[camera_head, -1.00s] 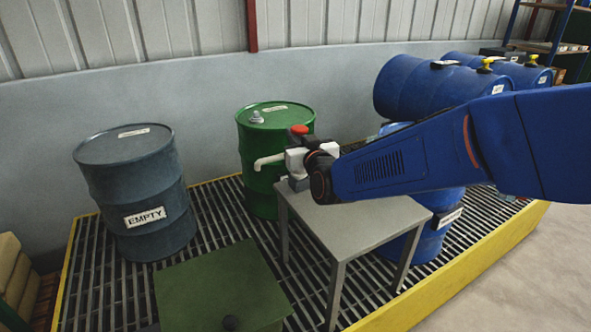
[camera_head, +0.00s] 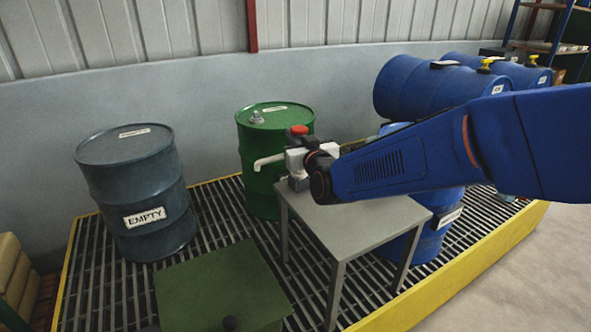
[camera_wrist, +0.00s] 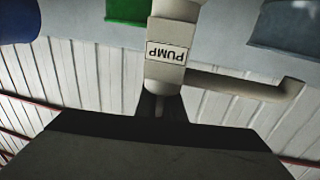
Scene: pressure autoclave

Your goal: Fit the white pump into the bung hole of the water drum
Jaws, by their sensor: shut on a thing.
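The white pump (camera_head: 295,160) is upright at the end of my arm in the head view, with a red top and a spout pointing left. It looks to be over or on a small grey block at the table's back left corner; contact cannot be told. My gripper (camera_head: 308,157) is shut on the pump; its fingertips are mostly hidden. In the wrist view the pump (camera_wrist: 166,52) shows its upside-down PUMP label, and my gripper (camera_wrist: 160,103) meets its body. An upright blue drum (camera_head: 432,238) stands behind the table, mostly covered by my arm; its label is unreadable and its top mostly hidden.
A grey table (camera_head: 365,222) stands on the grating. A green drum (camera_head: 262,190) with a small top fitting stands behind it. A grey EMPTY drum (camera_head: 130,180) is at left, a green box (camera_head: 220,285) in front. Blue drums (camera_head: 430,85) lie sideways at back right.

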